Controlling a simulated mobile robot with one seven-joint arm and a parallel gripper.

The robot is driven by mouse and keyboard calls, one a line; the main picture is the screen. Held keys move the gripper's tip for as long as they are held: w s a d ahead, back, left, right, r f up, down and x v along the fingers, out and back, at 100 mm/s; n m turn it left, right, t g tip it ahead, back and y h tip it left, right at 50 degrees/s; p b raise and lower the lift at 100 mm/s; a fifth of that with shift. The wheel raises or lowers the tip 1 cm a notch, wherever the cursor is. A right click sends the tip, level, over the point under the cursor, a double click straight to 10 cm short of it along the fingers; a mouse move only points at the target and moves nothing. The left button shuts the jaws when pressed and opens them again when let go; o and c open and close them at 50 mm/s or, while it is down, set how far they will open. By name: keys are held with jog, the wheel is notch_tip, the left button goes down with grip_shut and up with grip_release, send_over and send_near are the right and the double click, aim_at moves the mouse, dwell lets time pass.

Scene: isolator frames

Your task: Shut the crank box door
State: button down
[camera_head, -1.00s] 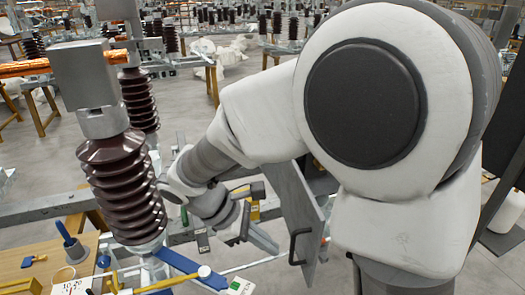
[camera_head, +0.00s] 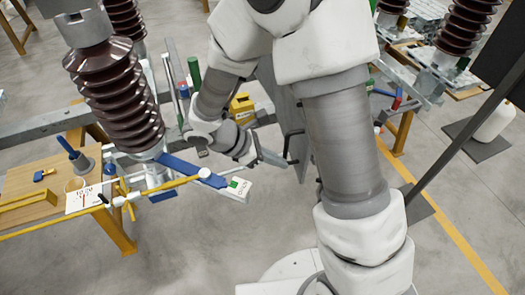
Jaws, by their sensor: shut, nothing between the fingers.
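The crank box door is a grey flat panel (camera_head: 284,100) with a black bar handle (camera_head: 287,146). It stands seen nearly edge-on, right of centre, partly hidden behind my arm. My gripper (camera_head: 272,158) is just left of the handle, pointing right, with its fingers shut and empty. I cannot tell whether it touches the door. A yellow part (camera_head: 241,106) shows left of the door, behind my wrist. The box body itself is mostly hidden by my arm, so the door's angle to it is unclear.
A brown ribbed insulator (camera_head: 115,98) stands at left on the steel frame. A blue lever (camera_head: 190,168) and a yellow rod (camera_head: 60,226) cross in front of it. A wooden table (camera_head: 30,181) holds small tools. The floor at the lower middle is clear.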

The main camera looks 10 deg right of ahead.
jog(key=shift+w+d+r+p, duration=0.1)
jog(key=shift+d+p, duration=0.05)
jog(key=shift+d, duration=0.75)
jog(key=shift+w+d+r+p, duration=0.1)
jog(key=shift+d+p, duration=0.05)
jog(key=shift+d, duration=0.7)
jog(key=shift+d, duration=0.1)
